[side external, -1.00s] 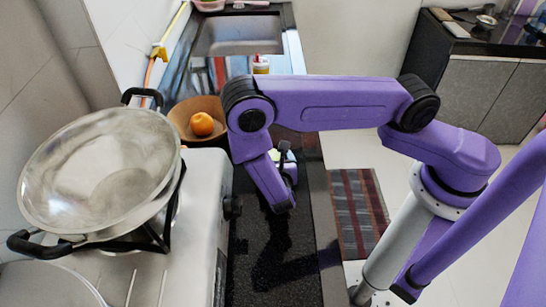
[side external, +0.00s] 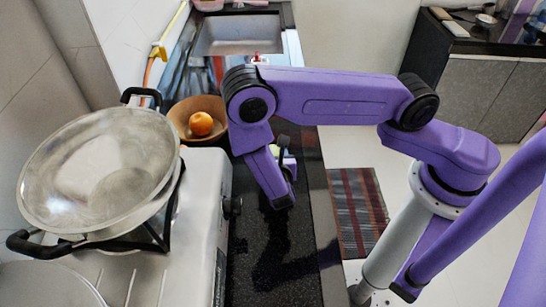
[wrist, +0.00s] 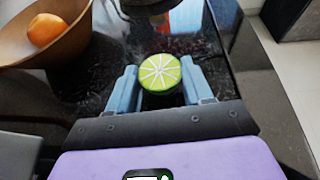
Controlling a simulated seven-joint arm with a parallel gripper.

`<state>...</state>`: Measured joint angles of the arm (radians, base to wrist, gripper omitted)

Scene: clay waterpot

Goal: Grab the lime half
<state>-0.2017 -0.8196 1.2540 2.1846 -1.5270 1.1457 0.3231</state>
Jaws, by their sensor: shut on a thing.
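The lime half (wrist: 160,72) shows in the wrist view with its pale green cut face and white segment lines toward the camera. My gripper (wrist: 159,69) is shut on it, with one light blue finger on each side. In the side view my gripper (side external: 284,160) is mostly hidden behind my wrist link, over the black counter. A small green patch beside it there is too small to make out clearly. I cannot tell how far the lime half is above the counter.
A brown bowl (side external: 183,128) with an orange (side external: 201,124) stands behind my gripper on the counter (side external: 262,265). A large steel wok (side external: 70,205) sits on the stove (side external: 205,190) at left. A sink (side external: 238,36) lies at the back. The counter's front part is clear.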

